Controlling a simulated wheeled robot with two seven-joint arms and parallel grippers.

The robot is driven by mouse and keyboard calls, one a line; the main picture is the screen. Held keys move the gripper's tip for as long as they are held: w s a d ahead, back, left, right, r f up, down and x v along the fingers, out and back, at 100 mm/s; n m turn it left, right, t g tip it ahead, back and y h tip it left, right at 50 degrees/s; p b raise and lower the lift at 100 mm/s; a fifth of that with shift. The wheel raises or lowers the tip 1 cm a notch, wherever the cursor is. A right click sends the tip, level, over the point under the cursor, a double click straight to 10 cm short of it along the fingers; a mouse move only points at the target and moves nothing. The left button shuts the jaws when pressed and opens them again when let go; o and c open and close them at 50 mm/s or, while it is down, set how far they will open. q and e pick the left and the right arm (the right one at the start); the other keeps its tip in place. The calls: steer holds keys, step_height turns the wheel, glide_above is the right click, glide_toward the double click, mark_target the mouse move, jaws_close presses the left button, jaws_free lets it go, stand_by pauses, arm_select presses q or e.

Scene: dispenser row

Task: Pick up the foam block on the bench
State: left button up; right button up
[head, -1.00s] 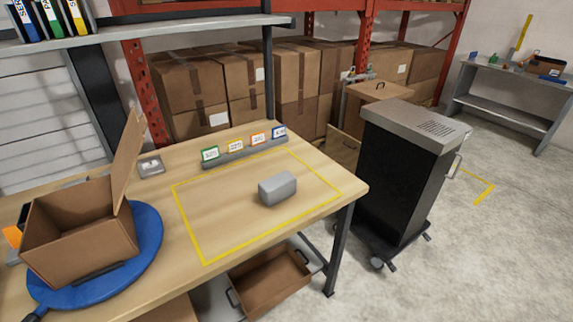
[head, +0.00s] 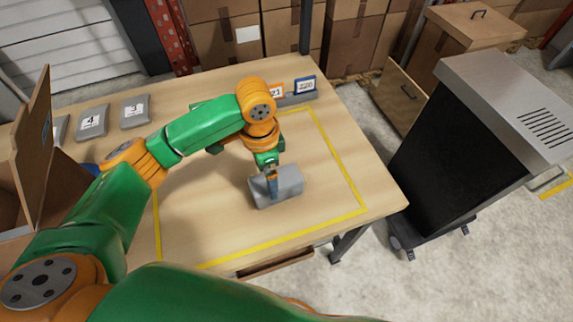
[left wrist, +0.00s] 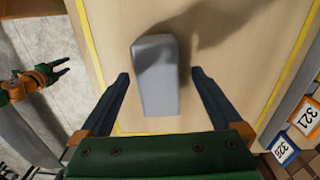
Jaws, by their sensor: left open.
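The foam block (head: 290,184) is a grey block with rounded edges, lying on the wooden bench (head: 330,215) inside the yellow outline. My left gripper (head: 272,190) points down at it from above and hides part of it. In the left wrist view the foam block (left wrist: 157,85) lies between the two dark, spread fingers of my left gripper (left wrist: 160,74), with a gap on each side. My left gripper is open and holds nothing. My right gripper (left wrist: 58,70) shows small at the left of the left wrist view, away from the bench, with its fingers apart and empty.
Number cards (head: 302,85) stand along the bench's back. Grey labelled pads (head: 92,120) and an open cardboard box (head: 35,160) are on the left. A dark cabinet on wheels (head: 450,150) stands right of the bench. The outlined area around the block is clear.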

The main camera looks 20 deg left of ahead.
mark_target(266, 185)
arm_select(q)
steer(key=shift+w+f, duration=0.15)
steer(key=shift+w, duration=0.15)
steer(key=shift+s+f, duration=0.25)
steer(key=shift+s+f+p, duration=0.25)
steer(key=shift+s+f, duration=0.1)
steer(key=shift+f, duration=0.25)
steer(key=shift+s+f+p, duration=0.25)
steer(key=shift+s+f, duration=0.05)
steer(key=shift+f, duration=0.25)
steer(key=f, duration=0.3)
steer(key=shift+w, duration=0.2)
steer(key=shift+w+d+f, duration=0.1)
steer(key=shift+w+f, duration=0.2)
steer(key=shift+s+r, duration=0.1)
steer(key=shift+s, duration=0.1)
steer(key=c, duration=1.2)
steer(key=shift+w, duration=0.1)
steer(key=shift+c, duration=0.2)
arm_select(e)
steer(key=shift+s+r, duration=0.2)
steer(key=shift+r, duration=0.15)
